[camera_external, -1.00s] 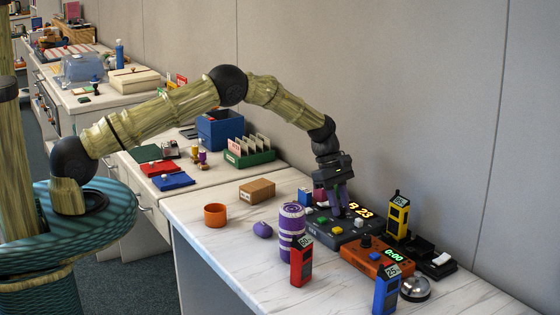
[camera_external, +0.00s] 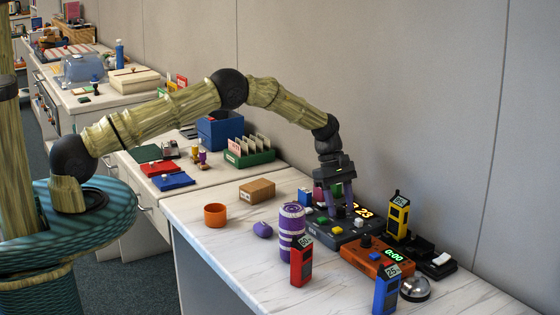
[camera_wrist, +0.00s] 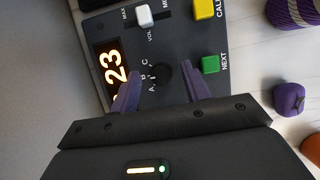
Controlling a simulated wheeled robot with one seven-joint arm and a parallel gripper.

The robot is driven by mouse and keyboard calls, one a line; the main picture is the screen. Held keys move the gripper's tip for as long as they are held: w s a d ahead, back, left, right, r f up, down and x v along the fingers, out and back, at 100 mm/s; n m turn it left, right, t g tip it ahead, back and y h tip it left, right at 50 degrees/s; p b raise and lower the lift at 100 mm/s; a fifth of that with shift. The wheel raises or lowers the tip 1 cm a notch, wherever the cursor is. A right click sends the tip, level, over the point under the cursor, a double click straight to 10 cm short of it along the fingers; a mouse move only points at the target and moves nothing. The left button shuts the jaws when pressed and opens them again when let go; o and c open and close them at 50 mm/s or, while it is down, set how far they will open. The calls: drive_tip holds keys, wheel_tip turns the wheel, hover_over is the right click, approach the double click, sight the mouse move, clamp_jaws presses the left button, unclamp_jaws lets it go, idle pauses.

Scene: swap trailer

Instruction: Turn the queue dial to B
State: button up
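The queue dial (camera_wrist: 161,73) is a small black round knob on a dark grey console (camera_wrist: 85,58), with the letters A, B and C printed beside it. In the wrist view it lies between the spread purple fingers of my gripper (camera_wrist: 160,80). I cannot tell whether the fingers touch it or which letter it points at. The console (camera_external: 345,236) also shows in the external view, where my gripper (camera_external: 338,208) points down at it and hides the dial. The lit display (camera_wrist: 115,75) reads 23, with its other end hidden by a finger.
A white slider (camera_wrist: 144,15), a green button (camera_wrist: 210,64) and a yellow button (camera_wrist: 205,9) are on the console close to the dial.

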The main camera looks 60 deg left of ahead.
drive_tip(key=v, duration=1.7)
drive_tip(key=shift+r+b, duration=0.25)
drive_tip(key=shift+b, duration=0.1)
drive_tip(key=s+a+r+m+t+y+p, duration=0.1)
drive_tip(key=s+m, duration=0.8)
drive_tip(key=s, duration=0.9)
drive_tip(key=s+a+r+m+t+y+p, duration=0.1)
drive_tip(key=s+a+r+m+y+p, duration=0.2)
drive_tip(key=s+m, duration=0.6)
drive_tip(key=s+a+r+p, duration=0.2)
drive_tip(key=s, duration=0.7)
drive_tip(key=shift+s+r+t+y, duration=0.2)
drive_tip(key=shift+s+t+y, duration=0.1)
